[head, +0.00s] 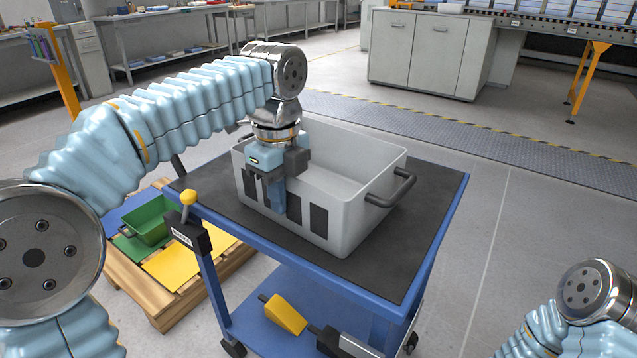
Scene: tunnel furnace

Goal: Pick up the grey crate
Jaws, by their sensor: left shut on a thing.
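The grey crate (352,216) stands upright on the black top of a blue cart (437,240). It is open at the top and looks empty where I can see inside. A dark handle (391,188) sticks out on its right side, and dark patches mark its front wall. My left gripper (279,197) points down at the crate's near wall, toward its left end, and is shut on that wall. The gripper hides part of the wall and the left inside. My right arm shows only in the lower right corner; its gripper is out of the picture.
A wooden pallet (170,308) with a green bin (150,222) and coloured sheets lies left of the cart. A yellow-knobbed lever (188,197) stands at the cart's left corner. A yellow wedge (285,314) lies on the lower shelf. The floor at right is clear.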

